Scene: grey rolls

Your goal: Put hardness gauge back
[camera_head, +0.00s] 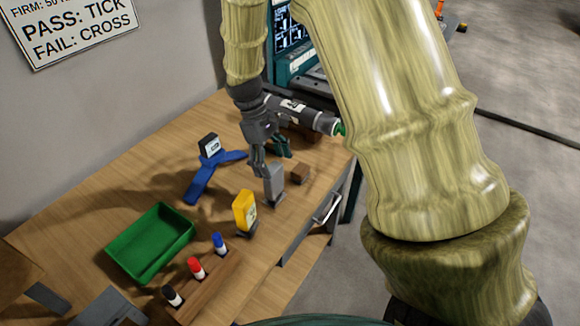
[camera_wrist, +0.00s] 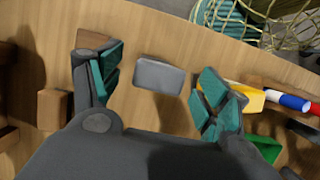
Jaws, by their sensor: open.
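A grey upright block-like device (camera_head: 275,182) stands on the wooden table near its front edge, on a small dark foot. It is likely the hardness gauge, but its face cannot be read. My gripper (camera_head: 264,165) points down just above and behind it. In the wrist view the grey device (camera_wrist: 158,76) lies between the two spread teal-padded fingers of my gripper (camera_wrist: 162,88), with gaps on both sides. The gripper is open and holds nothing. A yellow device with a pale label (camera_head: 245,210) stands upright in front and to the left; it also shows in the wrist view (camera_wrist: 246,97).
A blue three-armed stand with a dark display (camera_head: 203,178) is behind. A small brown block (camera_head: 300,173) is right of the grey device. A green tray (camera_head: 149,242) and a wooden rack of markers (camera_head: 207,287) are at front left.

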